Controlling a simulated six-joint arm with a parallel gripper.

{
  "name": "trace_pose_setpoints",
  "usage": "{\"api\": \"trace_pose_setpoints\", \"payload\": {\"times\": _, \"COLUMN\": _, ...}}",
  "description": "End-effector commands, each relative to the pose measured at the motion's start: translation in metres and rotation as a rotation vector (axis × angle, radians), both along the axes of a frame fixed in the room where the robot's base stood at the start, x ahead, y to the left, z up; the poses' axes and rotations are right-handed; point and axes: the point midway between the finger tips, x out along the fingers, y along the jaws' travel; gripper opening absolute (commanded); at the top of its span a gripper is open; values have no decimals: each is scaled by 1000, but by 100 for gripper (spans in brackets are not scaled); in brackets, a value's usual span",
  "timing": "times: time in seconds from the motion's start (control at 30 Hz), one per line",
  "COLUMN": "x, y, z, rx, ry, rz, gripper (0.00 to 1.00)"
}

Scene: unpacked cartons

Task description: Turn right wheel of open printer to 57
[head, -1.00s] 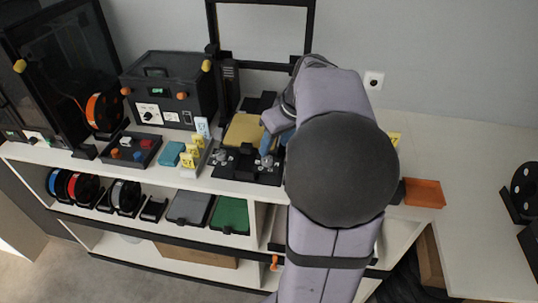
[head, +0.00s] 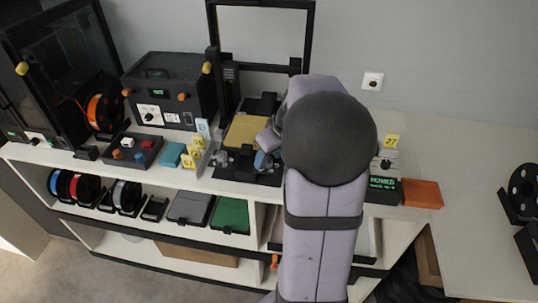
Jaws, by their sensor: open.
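The open printer stands mid-shelf, with a tall black frame (head: 308,50), a tan bed (head: 243,131) and a black base. A small grey left wheel (head: 221,158) shows on the front of the base. The right wheel cannot be made out clearly; my gripper is over that front right part. My gripper (head: 262,160) is open, pointing down, with a bluish finger low near the base. My arm hides the printer's right side. I cannot tell whether a finger touches a wheel, and no wheel reading is legible.
Right of my arm are a box with a green display (head: 383,183) reading HOMED, a yellow card (head: 392,141) marked 27 and an orange tray (head: 422,193). Left of the printer stand yellow cards (head: 192,154), a teal block (head: 170,154) and a black enclosed machine (head: 170,88).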

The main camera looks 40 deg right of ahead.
Motion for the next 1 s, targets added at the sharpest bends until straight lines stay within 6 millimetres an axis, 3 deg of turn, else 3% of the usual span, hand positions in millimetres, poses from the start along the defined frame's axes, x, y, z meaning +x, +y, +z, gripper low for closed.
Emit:
{"api": "trace_pose_setpoints", "payload": {"times": 0.33, "x": 1, "y": 0, "z": -3, "rx": 0, "ry": 0, "rz": 0, "gripper": 44}}
{"api": "trace_pose_setpoints", "payload": {"times": 0.5, "x": 1, "y": 0, "z": -3, "rx": 0, "ry": 0, "rz": 0, "gripper": 4}}
{"api": "trace_pose_setpoints", "payload": {"times": 1.0, "x": 2, "y": 2, "z": -2, "rx": -1, "ry": -1, "rz": -96, "gripper": 4}}
